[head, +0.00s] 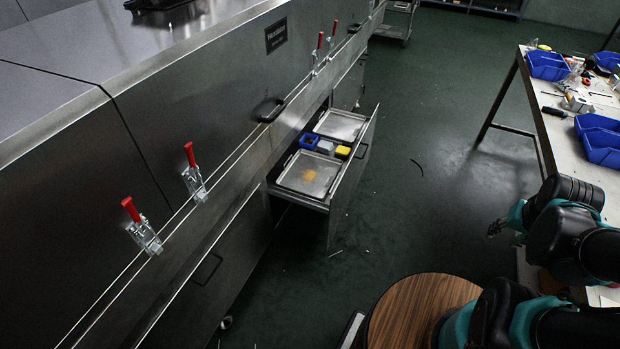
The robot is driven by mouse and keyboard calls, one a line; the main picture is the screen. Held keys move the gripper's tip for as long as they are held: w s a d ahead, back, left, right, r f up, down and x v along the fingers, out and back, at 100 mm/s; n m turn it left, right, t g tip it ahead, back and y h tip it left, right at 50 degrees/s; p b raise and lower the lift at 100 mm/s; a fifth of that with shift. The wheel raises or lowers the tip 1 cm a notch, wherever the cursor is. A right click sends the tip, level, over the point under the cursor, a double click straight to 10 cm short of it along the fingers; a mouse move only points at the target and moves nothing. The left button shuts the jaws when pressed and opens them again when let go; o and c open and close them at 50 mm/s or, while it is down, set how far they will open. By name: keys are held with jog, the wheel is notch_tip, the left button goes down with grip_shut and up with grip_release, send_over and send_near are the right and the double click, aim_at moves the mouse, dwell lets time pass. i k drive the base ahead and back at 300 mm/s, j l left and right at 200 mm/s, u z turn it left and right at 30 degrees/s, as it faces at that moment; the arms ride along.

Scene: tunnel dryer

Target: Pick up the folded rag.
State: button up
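An open drawer (345,183) stands out from the steel dryer's side. Between its two metal trays is a row of small items: a blue open box (309,140), a pale grey block-like item (325,146) and a yellow item (343,152). The grey item may be the folded rag, but it is too small to be sure. My gripper (495,228) is at the right, over the floor beside the workbench, well apart from the drawer. It is small and dark, and I cannot tell whether its fingers are open.
The near tray (295,185) has an orange-brown patch; the far tray (340,125) looks empty. Red-handled clamps (195,183) line the dryer. A workbench (560,140) with blue bins (598,146) stands right. The green floor between is mostly clear, with small scraps.

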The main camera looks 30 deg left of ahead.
aim_at(324, 146)
jog(key=i+j+u, duration=0.3)
jog(key=j, duration=0.3)
jog(key=i+j+u, duration=0.3)
jog(key=i+j, duration=0.2)
